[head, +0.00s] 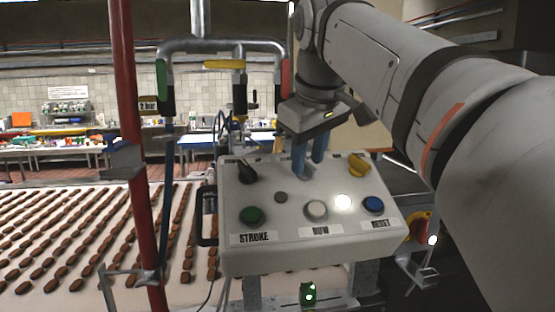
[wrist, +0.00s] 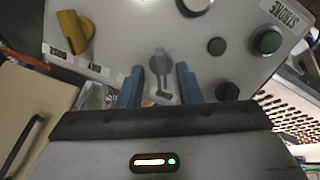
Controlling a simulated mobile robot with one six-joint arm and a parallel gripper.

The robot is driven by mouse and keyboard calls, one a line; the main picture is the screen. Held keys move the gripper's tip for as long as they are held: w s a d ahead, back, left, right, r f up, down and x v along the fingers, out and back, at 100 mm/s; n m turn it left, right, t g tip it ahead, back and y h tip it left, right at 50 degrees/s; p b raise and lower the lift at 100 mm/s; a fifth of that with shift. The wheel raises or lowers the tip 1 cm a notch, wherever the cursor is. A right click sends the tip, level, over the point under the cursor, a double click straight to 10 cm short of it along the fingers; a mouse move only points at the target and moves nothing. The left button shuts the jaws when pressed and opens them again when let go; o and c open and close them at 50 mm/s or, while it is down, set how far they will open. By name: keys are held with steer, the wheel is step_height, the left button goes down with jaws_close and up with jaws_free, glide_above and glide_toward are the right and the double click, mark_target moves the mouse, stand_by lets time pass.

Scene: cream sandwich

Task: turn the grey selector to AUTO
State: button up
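The grey selector (wrist: 158,64) sits on the light control panel (wrist: 120,30). In the wrist view its narrow handle points down the picture, towards my gripper's body. My gripper (wrist: 160,79) has its two blue fingers on either side of the selector, with a visible gap on each side. In the head view my gripper (head: 309,160) points down at the back middle of the panel (head: 230,215), and its fingers hide most of the selector. A small label beside the selector is partly hidden and I cannot read it.
A black knob (head: 247,172) stands left of my gripper and a yellow knob (head: 359,165) right. Green (head: 252,215), white (head: 316,209) and blue (head: 373,205) buttons and a lit lamp (head: 343,202) lie in front. A red post (head: 137,150) stands left of the panel.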

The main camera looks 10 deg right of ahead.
steer(key=shift+w+f, duration=0.15)
steer(key=shift+f, duration=0.4)
jaws_close()
